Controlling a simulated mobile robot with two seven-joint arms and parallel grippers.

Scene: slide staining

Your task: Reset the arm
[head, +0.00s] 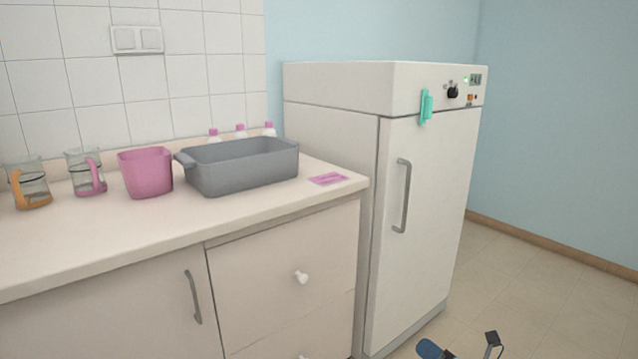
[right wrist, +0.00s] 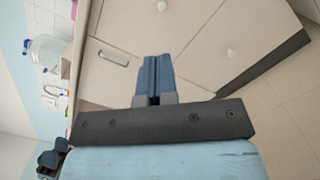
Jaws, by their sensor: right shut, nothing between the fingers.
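My right gripper (right wrist: 154,78) shows in the right wrist view with its two blue fingers together, shut and empty. Cabinet fronts lie behind the fingers in that view, and nothing is seen touching them. In the head view only small blue and black parts of my right gripper (head: 432,349) show at the bottom edge, right of centre, in front of the floor and low beside the white cabinet. The rest of that arm is cut off by the frame. My left gripper is not seen in the head view.
A counter (head: 95,243) holds a grey basin (head: 240,172), a pink bin (head: 146,173), two beakers (head: 30,184) and a pink slide (head: 328,179). Pink-capped bottles (head: 240,131) stand behind the basin. A tall white cabinet (head: 425,215) stands right. Floor (head: 535,285) beside it is clear.

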